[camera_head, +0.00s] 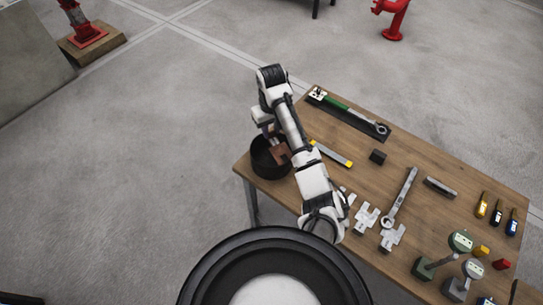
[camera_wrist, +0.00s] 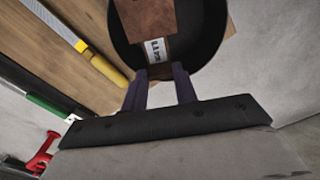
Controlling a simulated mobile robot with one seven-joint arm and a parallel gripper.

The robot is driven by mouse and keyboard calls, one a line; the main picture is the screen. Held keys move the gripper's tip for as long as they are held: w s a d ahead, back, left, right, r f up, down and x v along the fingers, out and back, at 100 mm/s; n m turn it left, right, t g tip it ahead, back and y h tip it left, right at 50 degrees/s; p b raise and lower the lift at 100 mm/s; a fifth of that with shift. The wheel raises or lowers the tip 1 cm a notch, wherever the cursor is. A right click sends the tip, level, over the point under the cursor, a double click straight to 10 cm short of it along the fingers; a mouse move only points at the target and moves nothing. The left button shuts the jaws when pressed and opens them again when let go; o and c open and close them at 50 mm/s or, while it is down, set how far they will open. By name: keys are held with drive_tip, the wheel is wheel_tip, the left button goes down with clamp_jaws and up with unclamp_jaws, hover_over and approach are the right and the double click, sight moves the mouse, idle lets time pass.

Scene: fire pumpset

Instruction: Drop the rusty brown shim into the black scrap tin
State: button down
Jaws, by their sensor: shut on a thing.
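The rusty brown shim (camera_head: 281,154) is held by my gripper (camera_head: 269,134) over the black scrap tin (camera_head: 262,168) at the table's left corner. In the wrist view, the shim (camera_wrist: 145,18) bears a white label with dark print at its near end. My gripper's two dark purple fingers (camera_wrist: 160,75) are shut on that end. The round, dark tin (camera_wrist: 205,45) shows behind and below the shim. The shim appears to be above or at the tin's opening; its exact height is unclear. The tin's floor is partly hidden by the shim.
A yellow-ended flat tool (camera_head: 331,153) lies on the wooden table right of the tin. A black block (camera_head: 377,157), a wrench (camera_head: 398,197), grey shims (camera_head: 366,217) and a green-handled tool (camera_head: 345,109) lie farther right. Bare floor lies left of the tin.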

drive_tip(key=c, duration=1)
unclamp_jaws()
wheel_tip(320, 180, up, 14)
drive_tip(key=shift+f, duration=0.1)
